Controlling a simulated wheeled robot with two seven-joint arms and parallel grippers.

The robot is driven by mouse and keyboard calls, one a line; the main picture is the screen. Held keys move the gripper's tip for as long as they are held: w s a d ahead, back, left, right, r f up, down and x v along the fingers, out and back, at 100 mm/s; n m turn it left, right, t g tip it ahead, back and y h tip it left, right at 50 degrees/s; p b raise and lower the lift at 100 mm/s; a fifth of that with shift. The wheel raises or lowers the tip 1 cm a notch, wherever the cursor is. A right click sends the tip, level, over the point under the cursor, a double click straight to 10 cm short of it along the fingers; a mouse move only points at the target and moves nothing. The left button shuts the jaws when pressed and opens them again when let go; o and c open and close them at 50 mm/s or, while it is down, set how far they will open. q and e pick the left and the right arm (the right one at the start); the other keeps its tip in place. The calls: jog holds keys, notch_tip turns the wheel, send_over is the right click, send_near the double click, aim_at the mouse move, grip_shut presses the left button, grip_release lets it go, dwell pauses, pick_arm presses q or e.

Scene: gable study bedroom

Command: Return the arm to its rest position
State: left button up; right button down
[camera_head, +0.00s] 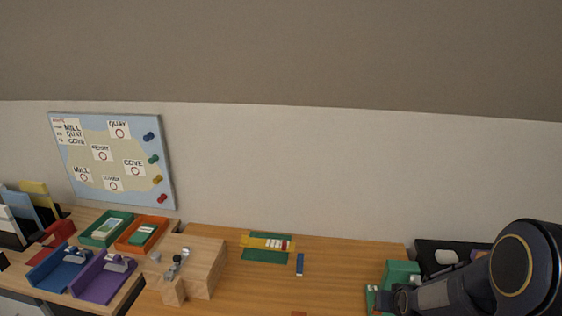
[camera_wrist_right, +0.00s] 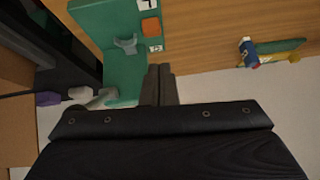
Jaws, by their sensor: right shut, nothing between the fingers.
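My right arm comes in from the lower right in the head view, bent above the right end of the wooden desk (camera_head: 335,280). My right gripper (camera_wrist_right: 160,80) shows in the right wrist view with its two dark fingers together and nothing between them. The fingers are close to a green stand (camera_wrist_right: 97,25) that carries an orange square (camera_wrist_right: 151,26) and a small grey-green forked piece (camera_wrist_right: 126,44). I cannot tell whether they touch it. The green stand also shows in the head view (camera_head: 402,270), partly hidden by my arm. My left gripper is not in view.
A black tray (camera_head: 428,246) lies behind my right arm. A green and yellow piece (camera_head: 262,254) and a blue block (camera_head: 299,264) lie mid-desk. A wooden block fixture (camera_head: 205,262), coloured trays (camera_head: 105,282) and a map board (camera_head: 115,160) are left. The desk between is mostly clear.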

jog(key=s+a+r+y, duration=0.1)
jog(key=s+a+r, duration=0.2)
jog(key=s, duration=0.5)
jog(key=s+a+r+n+g+y, duration=0.1)
jog(key=s+a+r, duration=0.3)
jog(key=s, duration=0.5)
jog(key=s+a+r+y, duration=0.2)
jog(key=s+a+r, duration=0.2)
jog(key=s+r, duration=0.3)
jog(key=shift+s+r+n+g+y, duration=0.2)
jog(key=shift+s+n+g+y, duration=0.15)
jog(key=shift+s, duration=0.5)
